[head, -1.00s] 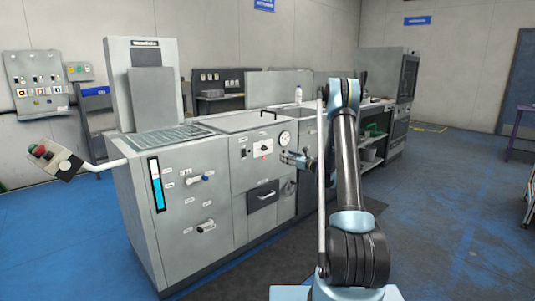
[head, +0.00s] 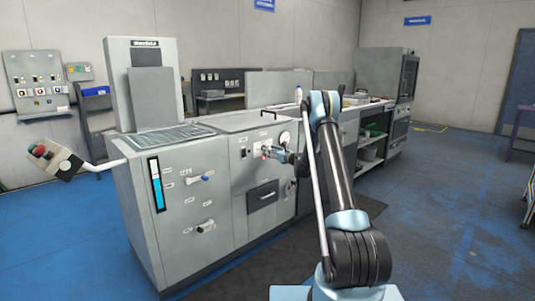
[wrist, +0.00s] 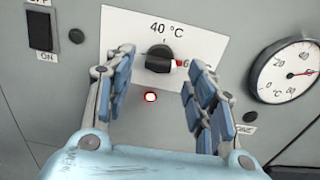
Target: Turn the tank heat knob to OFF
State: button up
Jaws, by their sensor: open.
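The black tank heat knob (wrist: 159,57) sits on a white label plate (wrist: 206,33) in the wrist view. Its red-tipped pointer faces right, towards a partly covered mark that starts with 6. "40 °C" is printed above the knob, and no OFF mark is visible on the plate. My gripper (wrist: 162,60) is open, with one finger left of the knob and one right of it. The right finger covers part of the plate, and neither finger clearly touches the knob. In the head view my gripper (head: 276,153) is at the machine's front panel and hides part of the knob area.
A round temperature gauge (wrist: 285,72) is on the panel to the right. A black rocker switch (wrist: 40,30) marked ON is at the left. A red-ringed white light (wrist: 151,97) sits below the knob. A drawer handle (head: 264,196) is lower on the machine (head: 220,215).

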jog(key=shift+x, duration=1.3)
jog(key=c, duration=1.1)
jog(key=shift+o, duration=0.2)
